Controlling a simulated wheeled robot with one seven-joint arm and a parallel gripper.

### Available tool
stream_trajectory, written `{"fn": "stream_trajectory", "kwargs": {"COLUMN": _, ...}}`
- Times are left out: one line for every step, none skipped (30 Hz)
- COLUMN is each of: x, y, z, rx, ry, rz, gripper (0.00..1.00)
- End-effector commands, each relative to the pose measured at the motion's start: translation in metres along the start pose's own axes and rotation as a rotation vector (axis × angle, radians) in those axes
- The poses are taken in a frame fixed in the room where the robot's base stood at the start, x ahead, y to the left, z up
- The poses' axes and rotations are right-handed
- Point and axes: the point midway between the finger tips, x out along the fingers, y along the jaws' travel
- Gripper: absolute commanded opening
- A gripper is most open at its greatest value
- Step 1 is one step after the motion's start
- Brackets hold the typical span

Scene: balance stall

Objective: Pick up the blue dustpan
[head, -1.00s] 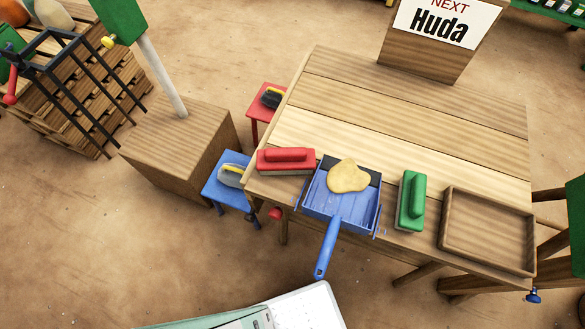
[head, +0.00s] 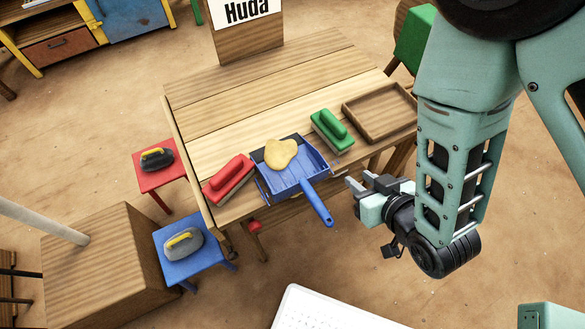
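The blue dustpan (head: 312,173) lies at the near edge of the wooden table (head: 220,97). Its handle sticks out past the edge toward me. A yellowish lump (head: 280,153) rests in the pan, toward its far side. My gripper (head: 352,188) is to the right of the dustpan handle, apart from it, with its fingers pointing left toward the handle. The two fingers are spread with a gap between them, and nothing shows between them.
A red brush (head: 229,180) lies left of the dustpan and a green brush (head: 332,131) right of it. A wooden tray (head: 380,111) sits at the table's right end.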

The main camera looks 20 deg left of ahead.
Motion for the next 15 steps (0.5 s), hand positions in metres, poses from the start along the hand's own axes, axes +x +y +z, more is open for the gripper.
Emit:
{"fn": "stream_trajectory", "kwargs": {"x": -0.002, "y": -0.002, "z": 0.009, "rx": -0.027, "ry": 0.032, "rz": -0.012, "gripper": 0.28}}
{"fn": "stream_trajectory", "kwargs": {"x": -0.004, "y": -0.002, "z": 0.012, "rx": -0.040, "ry": 0.058, "rz": -0.021, "gripper": 0.28}}
{"fn": "stream_trajectory", "kwargs": {"x": -0.005, "y": -0.003, "z": 0.015, "rx": -0.055, "ry": 0.089, "rz": -0.031, "gripper": 0.28}}
{"fn": "stream_trajectory", "kwargs": {"x": -0.007, "y": -0.004, "z": 0.016, "rx": -0.066, "ry": 0.111, "rz": -0.039, "gripper": 0.28}}
{"fn": "stream_trajectory", "kwargs": {"x": -0.009, "y": -0.005, "z": 0.017, "rx": -0.074, "ry": 0.130, "rz": -0.046, "gripper": 0.28}}
{"fn": "stream_trajectory", "kwargs": {"x": -0.011, "y": -0.006, "z": 0.019, "rx": -0.084, "ry": 0.151, "rz": -0.055, "gripper": 0.28}}
{"fn": "stream_trajectory", "kwargs": {"x": -0.012, "y": -0.006, "z": 0.019, "rx": -0.090, "ry": 0.165, "rz": -0.062, "gripper": 0.28}}
{"fn": "stream_trajectory", "kwargs": {"x": -0.013, "y": -0.007, "z": 0.020, "rx": -0.095, "ry": 0.176, "rz": -0.066, "gripper": 0.28}}
{"fn": "stream_trajectory", "kwargs": {"x": -0.013, "y": -0.007, "z": 0.020, "rx": -0.100, "ry": 0.190, "rz": -0.071, "gripper": 0.28}}
{"fn": "stream_trajectory", "kwargs": {"x": -0.013, "y": -0.007, "z": 0.021, "rx": -0.103, "ry": 0.196, "rz": -0.074, "gripper": 0.28}}
{"fn": "stream_trajectory", "kwargs": {"x": -0.012, "y": -0.008, "z": 0.021, "rx": -0.105, "ry": 0.202, "rz": -0.076, "gripper": 0.28}}
{"fn": "stream_trajectory", "kwargs": {"x": -0.010, "y": -0.008, "z": 0.021, "rx": -0.107, "ry": 0.207, "rz": -0.078, "gripper": 0.28}}
{"fn": "stream_trajectory", "kwargs": {"x": -0.007, "y": -0.009, "z": 0.021, "rx": -0.107, "ry": 0.210, "rz": -0.079, "gripper": 0.28}}
{"fn": "stream_trajectory", "kwargs": {"x": -0.004, "y": -0.009, "z": 0.021, "rx": -0.107, "ry": 0.210, "rz": -0.080, "gripper": 0.28}}
{"fn": "stream_trajectory", "kwargs": {"x": 0.000, "y": -0.009, "z": 0.021, "rx": -0.107, "ry": 0.212, "rz": -0.080, "gripper": 0.28}}
